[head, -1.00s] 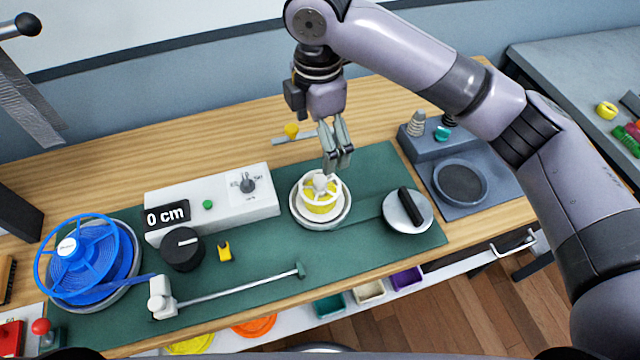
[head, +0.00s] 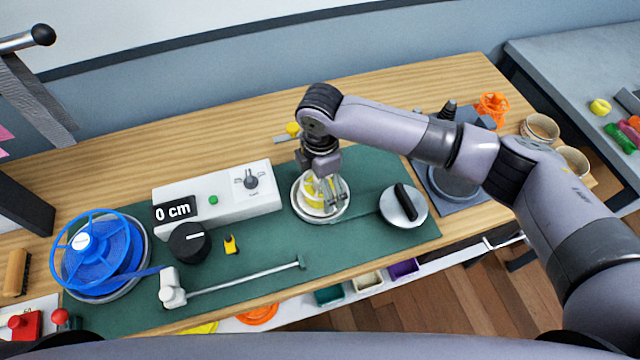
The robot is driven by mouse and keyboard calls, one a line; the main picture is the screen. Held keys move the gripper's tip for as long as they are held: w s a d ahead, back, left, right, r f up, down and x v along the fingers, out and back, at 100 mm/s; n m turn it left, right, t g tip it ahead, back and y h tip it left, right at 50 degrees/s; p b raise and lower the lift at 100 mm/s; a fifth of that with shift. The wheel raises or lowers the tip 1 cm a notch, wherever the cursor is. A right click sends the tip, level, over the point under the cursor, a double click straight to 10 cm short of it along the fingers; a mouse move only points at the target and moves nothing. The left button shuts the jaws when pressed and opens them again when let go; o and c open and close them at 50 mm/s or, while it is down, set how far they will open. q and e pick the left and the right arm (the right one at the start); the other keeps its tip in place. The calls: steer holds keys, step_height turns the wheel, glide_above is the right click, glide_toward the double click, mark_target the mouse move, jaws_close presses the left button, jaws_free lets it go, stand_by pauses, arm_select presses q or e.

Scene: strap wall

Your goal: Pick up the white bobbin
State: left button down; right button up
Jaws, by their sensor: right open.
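The white bobbin (head: 311,191), with yellow strap wound on it, sits on a round pale plate (head: 300,212) on the green mat. My right gripper (head: 328,202) has come down from above and its fingers are at the bobbin, in front of its right part. The fingers are open; I cannot tell whether they touch the bobbin. The gripper hides part of the bobbin's top and right side. My left gripper is not in view.
A white box reading 0 cm (head: 225,203) stands left of the bobbin. A round disc with a black handle (head: 404,205) lies to the right. A blue reel (head: 97,252) stands at the far left. A metal rod (head: 240,281) lies in front.

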steer(key=shift+f, duration=1.05)
steer(key=c, duration=1.3)
steer(key=shift+r, duration=0.1)
